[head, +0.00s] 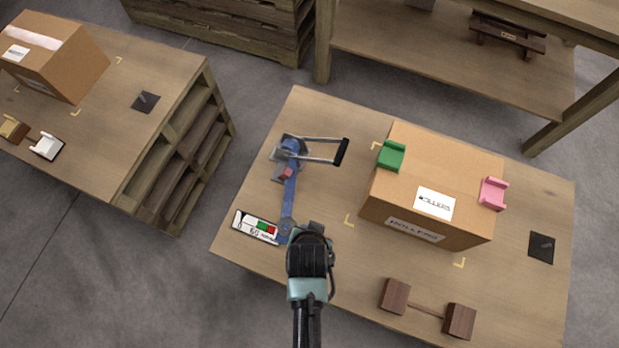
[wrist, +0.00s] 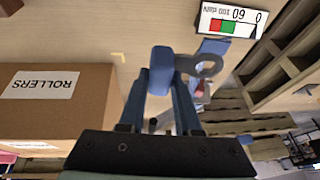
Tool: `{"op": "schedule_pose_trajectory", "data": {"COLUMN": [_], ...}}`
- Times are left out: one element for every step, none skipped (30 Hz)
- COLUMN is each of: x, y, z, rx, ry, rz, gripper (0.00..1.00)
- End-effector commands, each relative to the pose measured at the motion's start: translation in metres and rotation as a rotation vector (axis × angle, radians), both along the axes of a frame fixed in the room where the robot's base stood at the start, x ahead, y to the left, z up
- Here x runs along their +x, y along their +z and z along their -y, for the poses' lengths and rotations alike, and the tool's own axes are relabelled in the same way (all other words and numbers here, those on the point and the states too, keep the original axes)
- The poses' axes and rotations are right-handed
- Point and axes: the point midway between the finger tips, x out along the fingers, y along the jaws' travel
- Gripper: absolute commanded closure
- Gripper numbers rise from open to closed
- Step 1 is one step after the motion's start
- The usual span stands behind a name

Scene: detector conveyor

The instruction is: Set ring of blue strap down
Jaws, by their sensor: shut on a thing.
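The blue strap (head: 289,195) lies along the left part of the table, with a grey ring (wrist: 208,66) at its near end. In the wrist view my gripper (wrist: 160,85) is shut on a blue piece (wrist: 160,65) beside this ring. In the head view my gripper (head: 311,232) is at the table's near left, just right of the strap's near end. The fingertips are hidden there by the gripper body. I cannot tell whether the ring touches the table.
A grey tool with a black handle (head: 341,152) sits at the strap's far end. A gauge card (head: 256,227) lies left of my gripper. A carton (head: 400,215) with green and pink blocks stands to the right. A brown two-block piece (head: 428,309) lies nearer.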

Motion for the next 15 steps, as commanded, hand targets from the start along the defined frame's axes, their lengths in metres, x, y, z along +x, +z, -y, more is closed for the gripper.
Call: {"op": "schedule_pose_trajectory", "data": {"x": [0.0, 0.0, -0.001, -0.001, -0.001, -0.001, -0.001, -0.001, -0.001, 0.0, -0.001, 0.0, -0.001, 0.0, 0.0], "y": [-0.01, -0.012, -0.015, -0.016, -0.018, -0.02, -0.022, -0.024, -0.025, -0.026, -0.027, -0.028, -0.028, -0.028, -0.028], "z": [-0.001, -0.002, -0.002, -0.002, -0.002, -0.001, 0.0, 0.0, 0.001, 0.002, 0.003, 0.004, 0.005, 0.006, 0.008], "rx": [-0.009, -0.014, -0.019, -0.024, -0.028, -0.034, -0.037, -0.042, -0.048, -0.051, -0.055, -0.06, -0.063, -0.065, -0.068], "ry": [-0.063, -0.105, -0.167, -0.214, -0.262, -0.331, -0.387, -0.443, -0.522, -0.584, -0.647, -0.728, -0.789, -0.849, -0.924], "rz": [0.0, -0.001, -0.003, -0.005, -0.007, -0.009, -0.013, -0.014, -0.02, -0.025, -0.03, -0.035, -0.042, -0.046, -0.054], "gripper": [1.0, 1.0, 1.0, 1.0, 1.0, 1.0, 1.0, 1.0, 1.0, 1.0, 1.0, 1.0, 1.0, 1.0, 1.0]}}
